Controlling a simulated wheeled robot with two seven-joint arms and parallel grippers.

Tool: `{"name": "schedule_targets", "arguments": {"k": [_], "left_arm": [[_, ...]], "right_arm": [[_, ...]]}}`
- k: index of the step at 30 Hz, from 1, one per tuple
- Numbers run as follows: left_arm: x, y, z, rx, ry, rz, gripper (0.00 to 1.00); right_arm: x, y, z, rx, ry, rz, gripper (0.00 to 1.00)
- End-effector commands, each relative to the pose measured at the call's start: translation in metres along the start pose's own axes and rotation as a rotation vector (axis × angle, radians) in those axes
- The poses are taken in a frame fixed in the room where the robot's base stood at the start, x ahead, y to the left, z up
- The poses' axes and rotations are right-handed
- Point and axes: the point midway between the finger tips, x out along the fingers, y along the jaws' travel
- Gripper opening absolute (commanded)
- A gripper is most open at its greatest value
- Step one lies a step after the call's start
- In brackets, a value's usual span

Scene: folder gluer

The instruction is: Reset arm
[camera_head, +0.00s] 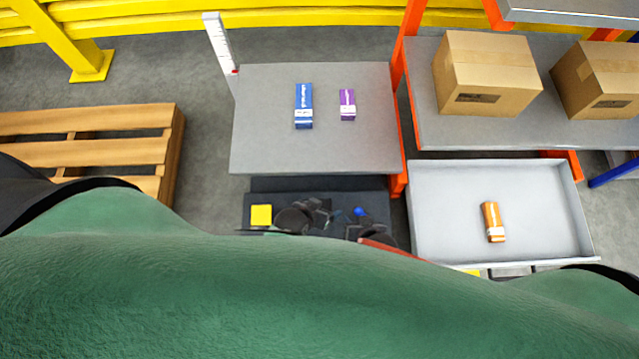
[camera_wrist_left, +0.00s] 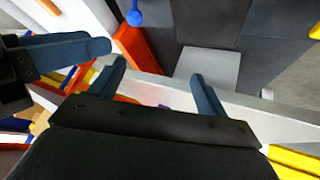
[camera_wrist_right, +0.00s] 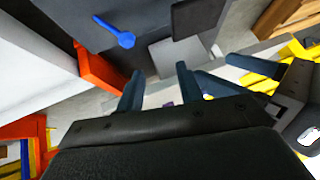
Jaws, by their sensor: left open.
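My left gripper (camera_wrist_left: 159,70) is open in the left wrist view, its two blue-grey fingers apart with nothing between them. My right gripper (camera_wrist_right: 159,69) is open and empty in the right wrist view, its fingers also apart. Each wrist view also shows the other gripper close beside, so the two are near each other. In the head view, dark gripper parts show low in front of the grey table, partly hidden by my green body; their fingers are too small to tell apart there.
The grey table (camera_head: 270,150) carries a blue box (camera_head: 304,105) and a purple box (camera_head: 347,104). A white tray (camera_head: 450,235) at right holds an orange box (camera_head: 493,221). Cardboard boxes (camera_head: 487,72) stand on a shelf above. A wooden pallet (camera_head: 90,152) lies on the left floor.

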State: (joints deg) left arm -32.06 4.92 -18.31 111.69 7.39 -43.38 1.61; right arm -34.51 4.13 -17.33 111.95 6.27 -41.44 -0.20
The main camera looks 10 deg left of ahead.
Motion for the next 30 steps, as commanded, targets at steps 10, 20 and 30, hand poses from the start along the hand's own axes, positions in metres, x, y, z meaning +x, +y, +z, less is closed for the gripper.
{"name": "schedule_targets", "arguments": {"k": [10, 20, 30], "left_arm": [[-0.008, -0.002, 0.021, 0.015, 0.004, -0.020, 0.76], [-0.008, -0.002, 0.021, 0.014, 0.003, -0.019, 0.76], [-0.012, -0.002, 0.046, 0.016, -0.146, -0.023, 0.76]], "right_arm": [[0.000, 0.000, -0.001, 0.000, 0.001, 0.000, 0.36], [0.000, 0.000, 0.000, 0.000, 0.000, 0.000, 0.36], [-0.005, 0.001, 0.026, -0.003, -0.150, 0.004, 0.36]]}}
